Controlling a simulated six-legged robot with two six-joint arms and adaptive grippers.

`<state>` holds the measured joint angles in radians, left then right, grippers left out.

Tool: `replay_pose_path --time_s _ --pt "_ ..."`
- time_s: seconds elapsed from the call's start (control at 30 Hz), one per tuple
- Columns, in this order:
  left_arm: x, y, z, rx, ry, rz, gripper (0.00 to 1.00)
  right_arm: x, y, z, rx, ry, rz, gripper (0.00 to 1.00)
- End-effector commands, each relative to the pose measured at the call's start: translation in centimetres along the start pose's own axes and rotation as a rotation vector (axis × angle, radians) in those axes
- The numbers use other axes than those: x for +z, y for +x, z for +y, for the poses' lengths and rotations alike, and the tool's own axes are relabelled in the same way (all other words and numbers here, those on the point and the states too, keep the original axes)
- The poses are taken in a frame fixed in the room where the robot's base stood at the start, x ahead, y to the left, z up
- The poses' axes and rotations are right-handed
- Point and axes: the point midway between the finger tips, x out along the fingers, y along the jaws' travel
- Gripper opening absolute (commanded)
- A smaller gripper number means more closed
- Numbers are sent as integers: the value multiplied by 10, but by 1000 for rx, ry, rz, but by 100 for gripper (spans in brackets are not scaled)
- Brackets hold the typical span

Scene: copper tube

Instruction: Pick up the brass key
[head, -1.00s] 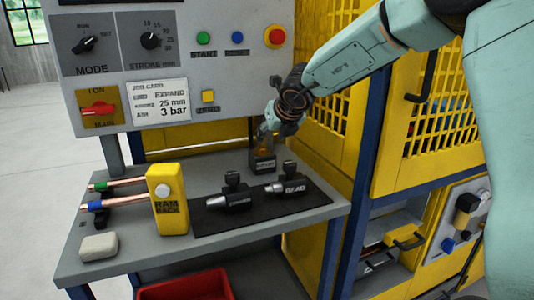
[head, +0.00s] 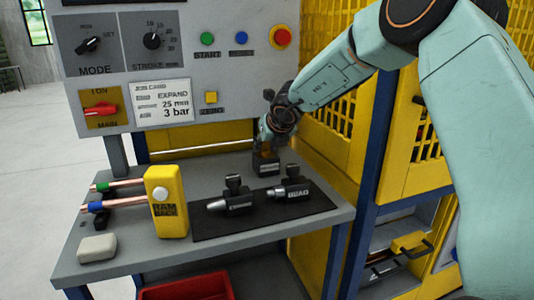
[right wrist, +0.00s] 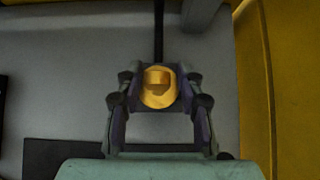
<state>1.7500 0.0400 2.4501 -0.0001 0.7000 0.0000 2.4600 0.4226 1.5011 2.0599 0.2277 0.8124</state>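The brass key shows in the right wrist view as a round golden head with a raised tab (right wrist: 158,88), between the fingers of my right gripper (right wrist: 158,80). The fingertips flank it closely on both sides; whether they press on it I cannot tell. In the head view my right gripper (head: 265,136) points down over a small dark labelled block (head: 266,164) at the back of the bench. A little of the brass colour shows just above that block, mostly hidden by the fingers. My left gripper is not in view.
On the grey bench (head: 130,235), a black mat (head: 300,213) with two dark tools lies in front of the block. A yellow RAM BACK block (head: 166,205), copper tubes (head: 125,184) and a pale block (head: 97,248) are left. The control panel (head: 225,75) rises behind; yellow guarding stands right.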

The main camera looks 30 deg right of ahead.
Motion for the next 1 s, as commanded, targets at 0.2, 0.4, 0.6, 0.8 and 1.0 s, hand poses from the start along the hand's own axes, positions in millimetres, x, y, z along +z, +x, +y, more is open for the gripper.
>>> replay_pose_path --time_s 0.2,0.4,0.6,0.8,1.0 --pt "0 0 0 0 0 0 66 1 1 0 1 -2 0 16" --pt "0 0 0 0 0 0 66 1 1 -1 1 -1 0 0" --pt "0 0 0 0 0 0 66 2 1 -1 1 -2 -2 0" --pt "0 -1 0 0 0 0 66 2 0 -1 1 -2 -2 0" --pt "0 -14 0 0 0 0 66 16 -13 -1 1 -2 -3 0"
